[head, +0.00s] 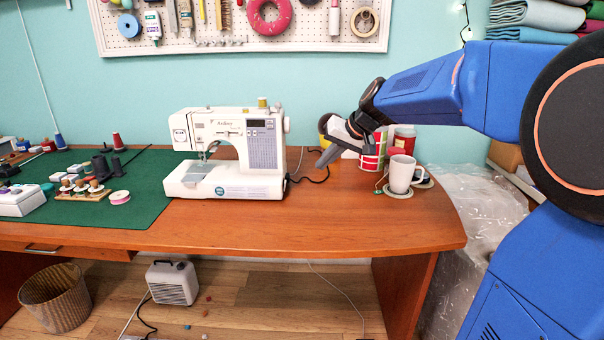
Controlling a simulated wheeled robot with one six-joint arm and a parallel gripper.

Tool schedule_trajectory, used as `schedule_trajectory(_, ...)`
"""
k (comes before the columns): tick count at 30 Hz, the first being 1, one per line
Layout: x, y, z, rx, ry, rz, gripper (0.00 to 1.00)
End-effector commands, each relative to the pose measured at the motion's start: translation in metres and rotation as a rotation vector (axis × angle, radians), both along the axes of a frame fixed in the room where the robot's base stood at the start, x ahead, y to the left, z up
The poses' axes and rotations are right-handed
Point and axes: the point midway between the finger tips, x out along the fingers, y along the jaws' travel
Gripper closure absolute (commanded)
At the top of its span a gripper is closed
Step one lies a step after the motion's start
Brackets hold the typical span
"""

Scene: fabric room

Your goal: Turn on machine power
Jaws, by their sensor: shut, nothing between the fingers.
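A white sewing machine (231,153) stands upright on the wooden desk, with its handwheel side facing right. A dark cord (312,179) comes out near its lower right side and lies on the desk. A power switch cannot be made out from here. My gripper (322,162) is to the right of the machine, at the end of my blue arm, pointing down and left. It is shut and empty, apart from the machine. It partly covers the containers behind it.
A white mug (400,175) sits on a coaster right of my gripper, with red containers (373,150) behind. A green mat (140,215) with spools and boxes covers the desk's left. A pegboard (230,45) hangs above. The desk's front right (370,230) is clear.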

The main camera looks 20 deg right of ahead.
Motion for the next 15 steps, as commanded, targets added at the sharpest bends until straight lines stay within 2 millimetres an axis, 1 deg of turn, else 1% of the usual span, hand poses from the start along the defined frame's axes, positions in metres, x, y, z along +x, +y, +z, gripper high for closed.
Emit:
schedule_trajectory(5, 0.009, 0.006, -0.015, 0.001, 0.004, 0.001, 1.00)
schedule_trajectory(15, 0.040, 0.027, -0.060, 0.000, 0.004, 0.002, 1.00)
